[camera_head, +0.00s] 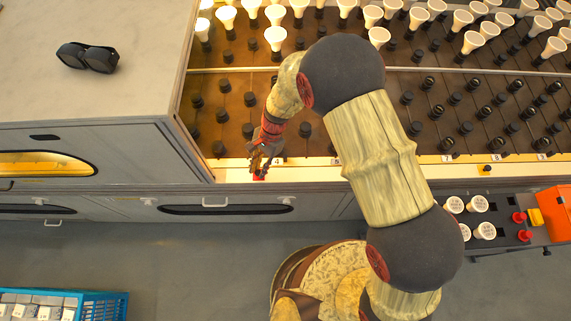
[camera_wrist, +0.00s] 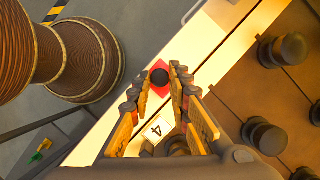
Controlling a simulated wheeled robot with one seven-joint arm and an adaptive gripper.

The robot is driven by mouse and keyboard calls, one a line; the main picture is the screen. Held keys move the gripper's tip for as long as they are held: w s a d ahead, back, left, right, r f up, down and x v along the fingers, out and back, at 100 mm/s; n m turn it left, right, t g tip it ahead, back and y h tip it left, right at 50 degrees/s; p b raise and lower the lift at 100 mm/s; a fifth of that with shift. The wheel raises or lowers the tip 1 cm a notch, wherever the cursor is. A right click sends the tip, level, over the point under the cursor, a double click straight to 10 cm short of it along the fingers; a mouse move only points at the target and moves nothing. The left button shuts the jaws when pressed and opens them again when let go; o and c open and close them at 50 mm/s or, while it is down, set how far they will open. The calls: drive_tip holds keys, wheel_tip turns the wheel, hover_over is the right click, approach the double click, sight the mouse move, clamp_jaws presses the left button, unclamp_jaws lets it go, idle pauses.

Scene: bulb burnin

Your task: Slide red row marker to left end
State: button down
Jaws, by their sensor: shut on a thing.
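The red row marker (camera_wrist: 160,77) has a dark round knob and sits on the pale front ledge (camera_wrist: 215,65) of the bulb board. In the head view only a bit of its red (camera_head: 258,177) shows below my fingers, near the ledge's left end. My gripper (camera_wrist: 159,72) is shut on the marker, with one fingertip on each side of its knob. In the head view my gripper (camera_head: 262,165) points down at the ledge and hides most of the marker. A white tag with a 4 (camera_wrist: 157,131) lies between my fingers in the wrist view.
The brown board (camera_head: 232,100) carries rows of black sockets, with white bulbs (camera_head: 275,37) at the back. A grey counter (camera_head: 110,90) with dark glasses (camera_head: 88,57) adjoins at left. A bulb tray (camera_head: 500,240) stands lower right.

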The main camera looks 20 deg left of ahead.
drive_tip(key=a, duration=0.2)
drive_tip(key=s+a, duration=0.1)
drive_tip(key=a, duration=0.3)
drive_tip(key=shift+s+p, duration=0.3)
drive_tip(key=shift+s, duration=0.05)
drive_tip(key=c, duration=1.8)
unclamp_jaws()
drive_tip(key=shift+a, duration=0.2)
drive_tip(key=shift+o, duration=0.7)
drive_tip(key=shift+d, duration=0.1)
drive_tip(key=shift+r, duration=0.1)
drive_tip(key=v, duration=1.1)
drive_tip(key=shift+w+r, duration=0.2)
drive_tip(key=shift+r, duration=0.15)
